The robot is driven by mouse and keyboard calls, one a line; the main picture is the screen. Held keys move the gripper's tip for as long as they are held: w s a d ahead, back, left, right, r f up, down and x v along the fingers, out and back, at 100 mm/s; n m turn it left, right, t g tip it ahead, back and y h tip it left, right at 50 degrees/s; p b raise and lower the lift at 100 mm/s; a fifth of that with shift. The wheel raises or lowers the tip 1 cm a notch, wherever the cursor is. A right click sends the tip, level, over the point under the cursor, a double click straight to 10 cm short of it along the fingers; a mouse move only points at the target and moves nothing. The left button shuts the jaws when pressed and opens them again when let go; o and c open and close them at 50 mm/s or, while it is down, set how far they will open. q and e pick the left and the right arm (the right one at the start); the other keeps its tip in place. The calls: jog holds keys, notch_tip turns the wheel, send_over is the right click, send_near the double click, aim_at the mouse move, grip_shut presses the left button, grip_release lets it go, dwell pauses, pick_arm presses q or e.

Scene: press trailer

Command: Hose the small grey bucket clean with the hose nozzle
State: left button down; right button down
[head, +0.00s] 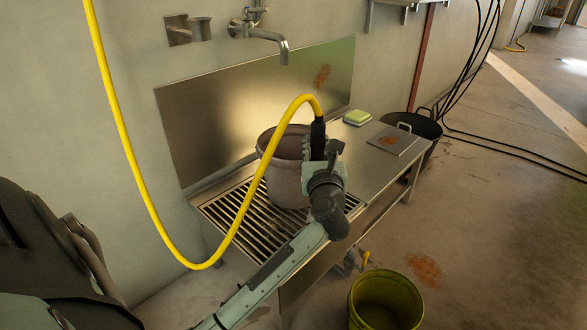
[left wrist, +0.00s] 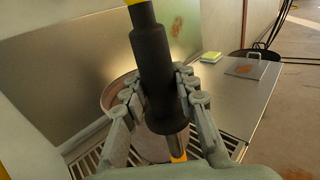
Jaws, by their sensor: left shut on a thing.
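The small grey bucket (head: 287,180) stands on the slatted drain grate of the metal bench, with a brownish tint on its walls. It also shows behind the fingers in the left wrist view (left wrist: 118,92). My left gripper (head: 318,158) is shut on the black hose nozzle (left wrist: 158,70), which hangs upright with its tip pointing down. The nozzle's black top (head: 318,135) joins the yellow hose in the head view. The gripper is in front of the bucket's right side and hides part of it. I cannot tell whether the tip is over the opening. My right gripper is not in view.
The yellow hose (head: 120,125) loops down at the left. A tap (head: 262,35) sticks out of the wall above a metal splash plate. A green-yellow sponge (head: 357,117) and a flat metal plate (head: 393,140) lie on the bench's right. A yellow-green bucket (head: 385,300) stands on the floor in front.

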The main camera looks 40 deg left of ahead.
pick_arm(q)
jog(key=shift+w, duration=0.1)
jog(key=x, duration=1)
jog(key=shift+w+r, duration=0.15)
jog(key=shift+w, duration=0.3)
dwell(0.5)
jog(key=shift+s+d+p, duration=0.1)
jog(key=shift+s+p, duration=1.25)
jog(key=shift+s, duration=1.45)
